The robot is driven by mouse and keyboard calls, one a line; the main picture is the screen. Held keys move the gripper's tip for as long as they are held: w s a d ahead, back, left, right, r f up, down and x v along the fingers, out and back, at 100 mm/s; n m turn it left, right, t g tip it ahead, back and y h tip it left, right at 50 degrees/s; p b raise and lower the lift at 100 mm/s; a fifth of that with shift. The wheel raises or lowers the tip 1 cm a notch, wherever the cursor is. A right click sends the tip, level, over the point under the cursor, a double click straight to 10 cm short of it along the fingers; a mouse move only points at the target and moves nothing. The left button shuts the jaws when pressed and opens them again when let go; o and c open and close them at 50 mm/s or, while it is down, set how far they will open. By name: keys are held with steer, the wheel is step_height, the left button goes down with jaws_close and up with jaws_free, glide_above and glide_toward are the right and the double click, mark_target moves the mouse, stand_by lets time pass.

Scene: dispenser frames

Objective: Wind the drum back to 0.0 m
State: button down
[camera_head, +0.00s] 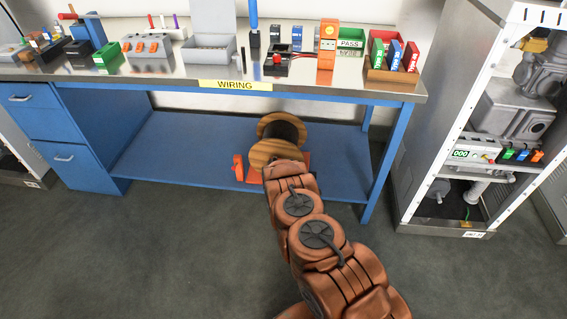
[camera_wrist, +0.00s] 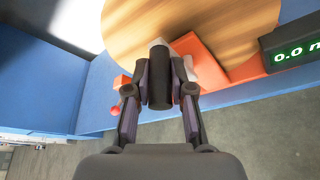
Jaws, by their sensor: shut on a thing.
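The wooden drum (camera_head: 278,142), with a dark winding between its flanges, stands on the blue lower shelf. Its near flange (camera_wrist: 225,22) fills the top of the wrist view. An orange stand (camera_wrist: 205,62) carries it. A dark display (camera_wrist: 292,50) at the right edge reads 0.0 in green; the unit after it is cut off. My gripper (camera_wrist: 160,82) is shut on a black crank handle (camera_wrist: 159,93) in front of the flange. In the head view my arm hides the handle and most of the stand.
The shelf (camera_head: 190,150) is under the workbench (camera_head: 140,75), between a blue drawer unit (camera_head: 60,140) and a table leg (camera_head: 378,170). A red knob (camera_wrist: 115,108) sits left of my gripper. The grey floor in front is clear.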

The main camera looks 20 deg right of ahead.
steer(key=shift+w+r, duration=0.15)
stand_by(0.4)
steer(key=c, duration=1)
jaws_free()
steer(key=shift+s+a, duration=0.1)
steer(key=shift+s, duration=0.55)
steer(key=shift+s+a+r, duration=0.2)
steer(key=shift+s+r, duration=0.1)
steer(key=shift+s, duration=0.35)
steer(key=shift+v, duration=4.7)
